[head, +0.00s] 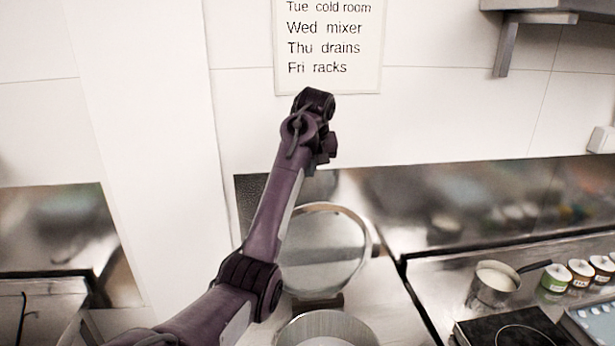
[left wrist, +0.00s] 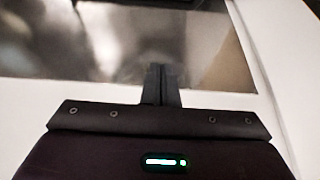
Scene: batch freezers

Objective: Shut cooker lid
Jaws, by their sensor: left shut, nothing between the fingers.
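The cooker (head: 325,333) is at the bottom centre of the head view, its round metal rim cut off by the frame edge. Its round lid (head: 335,255) stands open and raised behind it, on a dark hinge block (head: 318,304). My left arm passes in front of the lid's left side. My left gripper (head: 325,152) is above the lid, near the wall, with its fingers hard to make out there. In the left wrist view its fingers (left wrist: 160,82) are shut and empty, in front of a blurred metal panel. The lid cannot be made out in that view. My right gripper is out of view.
A pot (head: 495,285) with a handle, several small tubs (head: 556,278) and a dark hob (head: 505,332) are on the right counter. A wall sign (head: 328,45) hangs behind my arm. A metal shelf bracket (head: 507,45) juts out at upper right.

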